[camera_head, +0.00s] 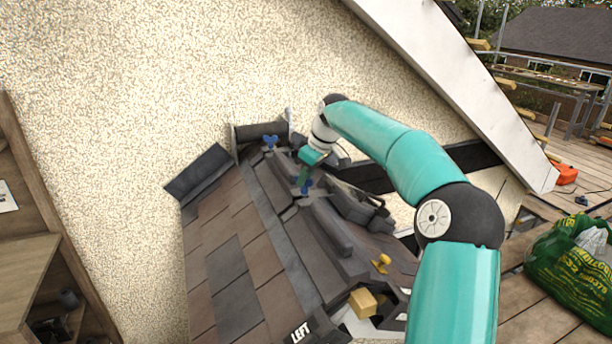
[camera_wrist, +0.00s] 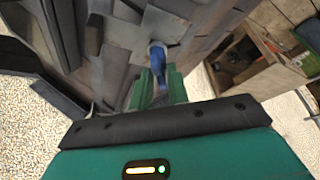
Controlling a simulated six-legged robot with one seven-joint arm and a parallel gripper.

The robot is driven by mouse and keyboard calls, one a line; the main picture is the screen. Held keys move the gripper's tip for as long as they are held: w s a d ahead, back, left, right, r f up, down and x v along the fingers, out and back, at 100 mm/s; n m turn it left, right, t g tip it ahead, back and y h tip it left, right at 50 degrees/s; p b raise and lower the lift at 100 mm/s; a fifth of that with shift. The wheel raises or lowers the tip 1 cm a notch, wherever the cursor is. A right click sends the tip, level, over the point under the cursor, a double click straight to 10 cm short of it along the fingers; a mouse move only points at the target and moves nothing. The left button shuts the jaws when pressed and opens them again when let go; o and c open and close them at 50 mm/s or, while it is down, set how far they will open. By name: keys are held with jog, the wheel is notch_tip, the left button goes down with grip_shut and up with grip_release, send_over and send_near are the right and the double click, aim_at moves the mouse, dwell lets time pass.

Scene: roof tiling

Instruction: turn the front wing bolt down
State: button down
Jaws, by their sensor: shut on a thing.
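Two blue wing bolts stand on the dark ridge of the small tiled roof (camera_head: 215,235). The front wing bolt (camera_head: 306,187) is the nearer one in the head view; the rear wing bolt (camera_head: 270,141) stands further back, clear of my gripper. My gripper (camera_head: 304,174) reaches down onto the front bolt from above. In the wrist view, the blue bolt (camera_wrist: 157,58) sits at the tips of my green fingers (camera_wrist: 158,78), which are shut on it. The fingers partly hide the bolt, and its thread cannot be seen.
A pebbled wall rises behind. A wooden shelf (camera_head: 30,260) stands at left, a green bag (camera_head: 572,258) at right.

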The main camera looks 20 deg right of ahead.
jog(key=m, duration=0.1)
jog(key=m+h, duration=0.1)
jog(key=m, duration=0.1)
jog(key=shift+a+r+m+t, duration=0.2)
jog(key=shift+m+t, duration=0.1)
jog(key=shift+t, duration=0.1)
jog(key=shift+d, duration=0.15)
jog(key=shift+r, duration=0.1)
jog(key=shift+m+h, duration=0.3)
jog(key=shift+m, duration=0.3)
jog(key=shift+a+m+h, duration=0.2)
jog(key=shift+m+h, duration=0.2)
jog(key=shift+m, duration=0.4)
jog(key=m+h, duration=0.1)
jog(key=m, duration=0.2)
jog(key=shift+a+m, duration=0.1)
jog(key=shift+m, duration=0.3)
jog(key=shift+m+h, duration=0.5)
jog(key=shift+m, duration=0.2)
